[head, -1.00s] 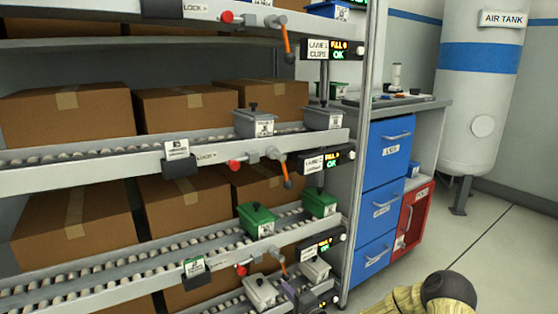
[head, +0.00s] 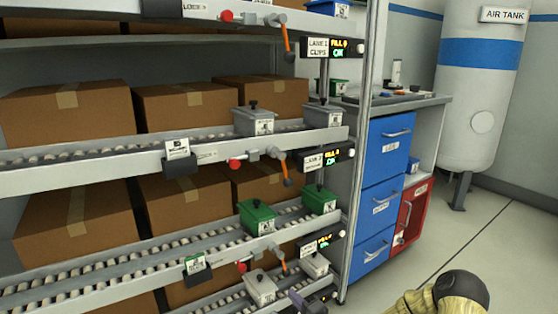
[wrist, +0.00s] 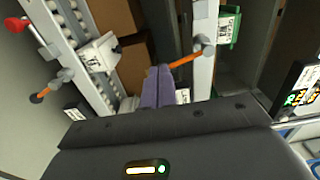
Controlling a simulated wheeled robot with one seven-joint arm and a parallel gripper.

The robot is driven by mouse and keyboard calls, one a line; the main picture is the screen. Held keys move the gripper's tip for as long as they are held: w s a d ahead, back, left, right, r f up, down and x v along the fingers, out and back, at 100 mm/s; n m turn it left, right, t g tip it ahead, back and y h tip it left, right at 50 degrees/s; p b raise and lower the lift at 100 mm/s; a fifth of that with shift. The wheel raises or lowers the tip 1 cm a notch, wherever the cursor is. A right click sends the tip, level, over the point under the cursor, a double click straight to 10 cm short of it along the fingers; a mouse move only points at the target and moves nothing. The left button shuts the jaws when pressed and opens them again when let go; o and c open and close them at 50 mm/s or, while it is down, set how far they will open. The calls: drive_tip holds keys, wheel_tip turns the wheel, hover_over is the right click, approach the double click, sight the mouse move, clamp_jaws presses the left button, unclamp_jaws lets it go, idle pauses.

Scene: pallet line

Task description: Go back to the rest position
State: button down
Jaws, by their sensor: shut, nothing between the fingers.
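My gripper (wrist: 157,80) shows in the wrist view as two purple fingers pressed together, with nothing between them. It points toward the flow rack, close to an orange lever (wrist: 186,60); I cannot tell whether they touch. In the head view only a small part of my gripper shows at the bottom edge, near the lowest lane, and part of my arm shows at the bottom right.
The flow rack has sloped roller lanes (head: 90,268) with cartons, grey bins (head: 254,122) and green bins (head: 257,218). Orange levers and lane displays (head: 326,158) stick out at its front. Blue drawers (head: 382,195), a red cabinet (head: 411,212) and an air tank (head: 478,110) stand right. Floor is clear there.

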drive_tip(key=s+d+r+n+g+h+p, duration=0.35)
drive_tip(key=s+r+p, duration=0.25)
drive_tip(key=s+r, duration=0.3)
drive_tip(key=s+d+r+n+g+h+p, duration=0.3)
drive_tip(key=s+d+r+n+g+p, duration=0.15)
drive_tip(key=s+r, duration=0.5)
drive_tip(key=s+d+r+n+g+h+p, duration=0.35)
drive_tip(key=s+r+p, duration=0.25)
drive_tip(key=s+r, duration=0.3)
wheel_tip(320, 180, up, 37)
drive_tip(key=w+a+p, duration=0.1)
drive_tip(key=p, duration=3.6)
drive_tip(key=shift+g, duration=0.45)
